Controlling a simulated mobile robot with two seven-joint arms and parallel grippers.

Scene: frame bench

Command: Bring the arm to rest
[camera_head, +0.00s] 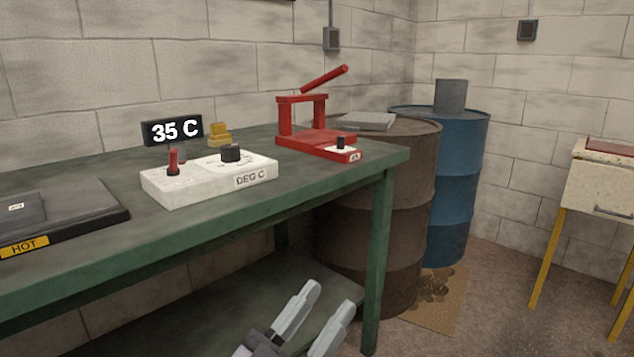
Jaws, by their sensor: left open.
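My left gripper (321,309) shows at the bottom of the head view. Its two pale fingers are apart with nothing between them. It is low, in front of the green bench (245,226) and below the level of its top, apart from the objects on it. The rest of that arm is cut off by the bottom edge of the picture. My right gripper does not show.
On the bench are a white control box (210,181) with a "35 C" display (172,131), a red lever press (318,138) and a dark plate (70,216) marked HOT. A brown barrel (405,200) and a blue barrel (455,175) stand beyond.

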